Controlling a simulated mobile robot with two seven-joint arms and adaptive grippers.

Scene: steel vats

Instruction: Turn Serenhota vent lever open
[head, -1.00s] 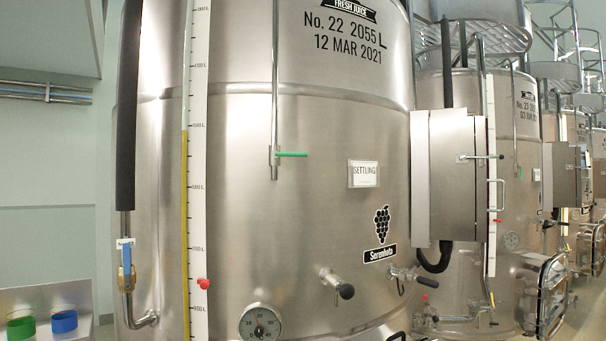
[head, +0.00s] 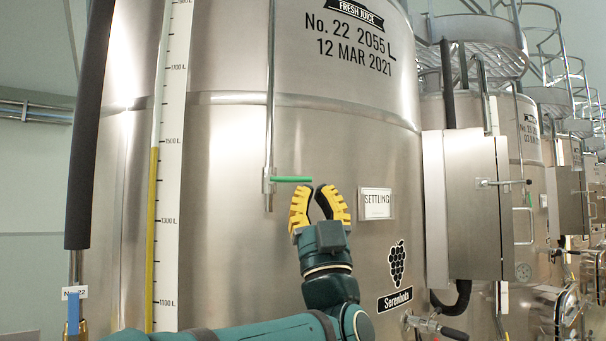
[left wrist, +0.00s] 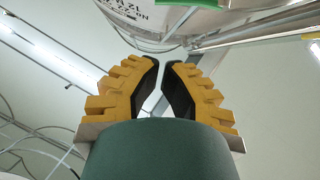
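The vent lever is a green handle (head: 291,179) at the lower end of a thin vertical pipe (head: 269,120) on the front of the Serenhota steel vat (head: 235,230). It lies level and points right. My left gripper (head: 319,188) is raised in front of the vat, fingers up, with its yellow-backed tips just right of and slightly below the lever's free end. I cannot tell how far it is from the lever in depth. Its fingers are apart by a narrow gap with nothing between them, also in the left wrist view (left wrist: 161,66). My right gripper is not in view.
A SETTLING card (head: 377,203) and a grape label (head: 397,264) are right of my gripper. A level scale (head: 172,150) and a black-sleeved pipe (head: 90,130) stand left. A steel cabinet (head: 470,205) projects at right. A valve (head: 435,326) sticks out below the label.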

